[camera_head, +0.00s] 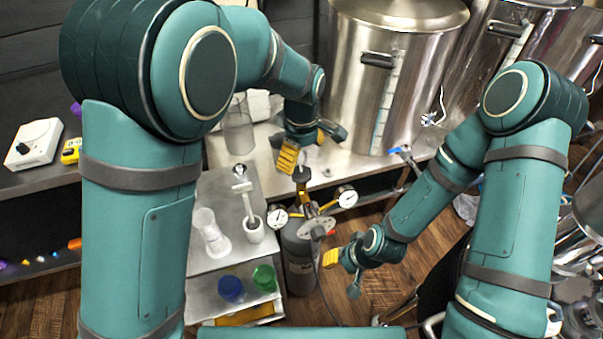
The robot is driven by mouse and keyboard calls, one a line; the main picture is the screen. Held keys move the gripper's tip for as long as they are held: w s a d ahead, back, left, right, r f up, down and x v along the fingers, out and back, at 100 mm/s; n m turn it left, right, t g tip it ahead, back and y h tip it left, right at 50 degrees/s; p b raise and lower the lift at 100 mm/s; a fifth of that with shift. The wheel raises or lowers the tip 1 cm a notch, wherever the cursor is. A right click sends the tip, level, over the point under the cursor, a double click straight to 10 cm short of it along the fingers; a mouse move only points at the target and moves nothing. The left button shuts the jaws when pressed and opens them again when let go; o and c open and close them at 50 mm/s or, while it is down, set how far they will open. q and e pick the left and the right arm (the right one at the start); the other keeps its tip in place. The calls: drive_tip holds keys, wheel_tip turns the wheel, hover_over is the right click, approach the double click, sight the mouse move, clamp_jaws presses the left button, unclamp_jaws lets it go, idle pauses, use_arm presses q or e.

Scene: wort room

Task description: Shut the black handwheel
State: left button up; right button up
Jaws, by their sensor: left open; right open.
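A grey gas cylinder (298,262) stands on the floor at the middle of the head view. Its metal regulator (318,228) carries two round white gauges (347,197). A small dark knob (301,174), which looks like the black handwheel, sits on a stem above the regulator. My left gripper (312,147) is open and empty just above this knob, with its yellow pad close to it; I cannot tell whether they touch. My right gripper (342,273) is open and empty, lower and to the right of the cylinder.
A bench (265,155) with large steel kettles (395,70) lies behind. Left of the cylinder, a shelf cart (205,275) holds a mortar (253,230), a glass vessel (210,235), a blue cup (231,289) and a green cup (264,278). Wooden floor (385,285) is open to the right.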

sight(301, 172)
use_arm(q)
wheel_tip(301, 172, down, 7)
drive_tip(key=shift+r+b, duration=0.2)
drive_tip(key=shift+b, duration=0.5)
drive_tip(key=c, duration=1.3)
